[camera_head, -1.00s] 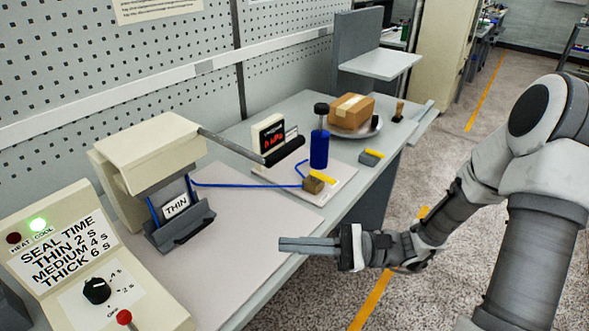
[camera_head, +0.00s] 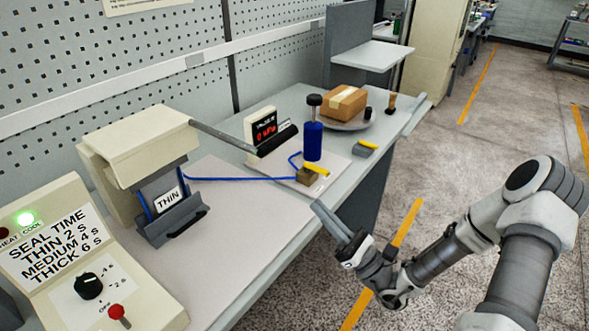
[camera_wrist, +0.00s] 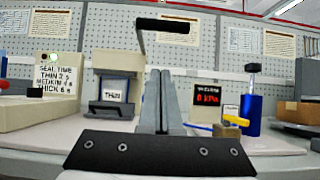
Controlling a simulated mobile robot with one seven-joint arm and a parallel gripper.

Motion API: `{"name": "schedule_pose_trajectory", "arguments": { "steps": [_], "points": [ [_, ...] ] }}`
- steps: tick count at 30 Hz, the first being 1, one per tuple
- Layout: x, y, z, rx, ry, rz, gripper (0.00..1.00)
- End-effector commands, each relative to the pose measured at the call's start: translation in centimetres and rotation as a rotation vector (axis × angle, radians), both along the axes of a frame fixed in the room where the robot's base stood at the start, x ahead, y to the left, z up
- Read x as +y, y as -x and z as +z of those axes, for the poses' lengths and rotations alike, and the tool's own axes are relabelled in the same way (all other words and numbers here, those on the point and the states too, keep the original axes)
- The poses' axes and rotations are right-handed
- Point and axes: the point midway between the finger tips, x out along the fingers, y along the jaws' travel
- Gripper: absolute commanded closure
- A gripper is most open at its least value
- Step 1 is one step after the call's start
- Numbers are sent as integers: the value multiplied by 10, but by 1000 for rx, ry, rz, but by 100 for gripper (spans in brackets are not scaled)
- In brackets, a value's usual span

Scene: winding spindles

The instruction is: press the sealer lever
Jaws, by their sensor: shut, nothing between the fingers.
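The sealer (camera_head: 140,135) is a cream box on the bench, with a pouch marked THIN at its jaw (camera_head: 170,205). Its lever (camera_head: 225,136) is a grey rod sticking out toward the bench front, with a dark bar handle (camera_head: 274,143) at its end. In the wrist view the handle (camera_wrist: 165,25) stands high, above and beyond my fingers. My gripper (camera_head: 317,205) is shut and empty, in front of the bench edge and apart from the lever. Its fingers (camera_wrist: 160,75) also show in the wrist view.
A control box (camera_head: 60,245) with a lit green lamp stands at the lower left. A red display (camera_head: 264,130), a blue bottle-like pump (camera_head: 313,142) and a small brown block (camera_head: 310,178) stand beyond the lever. A carton (camera_head: 347,102) is farther back. The bench front (camera_head: 255,235) is clear.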

Motion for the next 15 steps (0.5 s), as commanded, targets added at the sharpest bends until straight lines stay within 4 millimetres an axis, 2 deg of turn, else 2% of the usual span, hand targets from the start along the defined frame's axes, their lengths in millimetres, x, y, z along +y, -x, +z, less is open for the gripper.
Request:
{"name": "schedule_pose_trajectory", "arguments": {
  "steps": [5, 15],
  "points": [
    [13, -9, 12, -3, 2, 5, 100],
    [61, -46, 52, -4, 2, 4, 100]
  ]
}}
